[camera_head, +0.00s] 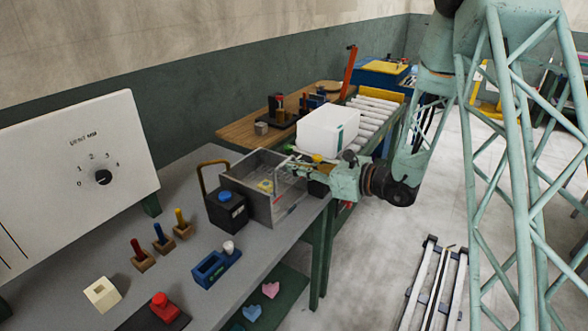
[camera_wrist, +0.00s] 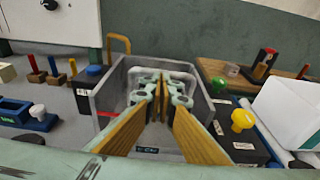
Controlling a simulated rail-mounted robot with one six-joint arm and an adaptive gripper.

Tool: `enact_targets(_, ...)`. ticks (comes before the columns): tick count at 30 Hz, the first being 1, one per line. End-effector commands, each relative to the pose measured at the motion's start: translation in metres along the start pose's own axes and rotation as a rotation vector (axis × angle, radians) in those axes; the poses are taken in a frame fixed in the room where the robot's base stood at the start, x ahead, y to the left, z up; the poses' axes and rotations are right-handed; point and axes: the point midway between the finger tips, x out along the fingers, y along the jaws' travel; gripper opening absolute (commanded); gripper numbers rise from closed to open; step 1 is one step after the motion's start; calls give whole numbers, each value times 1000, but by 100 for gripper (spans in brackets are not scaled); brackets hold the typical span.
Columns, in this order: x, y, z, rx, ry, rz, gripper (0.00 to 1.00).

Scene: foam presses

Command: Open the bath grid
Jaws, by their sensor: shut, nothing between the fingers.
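The bath is a grey open-topped box (camera_head: 290,203) on the grey bench; it also fills the middle of the wrist view (camera_wrist: 107,97). A pale tubular bar (camera_wrist: 190,75), which may be part of the grid, shows inside the bath beyond my fingers. I cannot tell the grid's exact position, as my fingers hide much of the inside. My gripper (camera_head: 284,166) reaches in from the right over the bath. In the wrist view its long tan fingers (camera_wrist: 165,92) converge over the bath, shut and empty. I cannot tell whether they touch the bar.
A black box with a blue button (camera_head: 230,206) stands left of the bath. A black box with a yellow knob (camera_wrist: 243,120) and a white bin (camera_head: 327,130) stand on the right. Coloured pegs, a blue block (camera_head: 212,268) and a dial panel (camera_head: 85,150) are at left.

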Motion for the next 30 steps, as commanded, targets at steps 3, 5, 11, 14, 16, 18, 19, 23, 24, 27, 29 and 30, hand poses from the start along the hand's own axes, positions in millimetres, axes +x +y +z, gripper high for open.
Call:
enact_targets(3,0,-1,6,-1,12,-1,0)
enact_targets(5,0,-2,7,-1,20,-2,0)
enact_targets(11,0,-2,8,-1,32,-4,0)
enact_targets(14,0,-3,10,-1,38,-4,0)
enact_targets(16,0,-3,10,-1,43,-5,0)
enact_targets(18,0,-3,11,-1,47,-5,0)
enact_targets(19,0,-3,12,0,49,-6,0)
enact_targets(23,0,-4,14,0,57,-6,0)
enact_targets(24,0,-4,14,0,60,-7,0)
enact_targets(27,0,-4,16,1,68,-7,0)
enact_targets(29,0,-5,16,1,72,-8,0)
enact_targets(30,0,-5,17,1,75,-8,0)
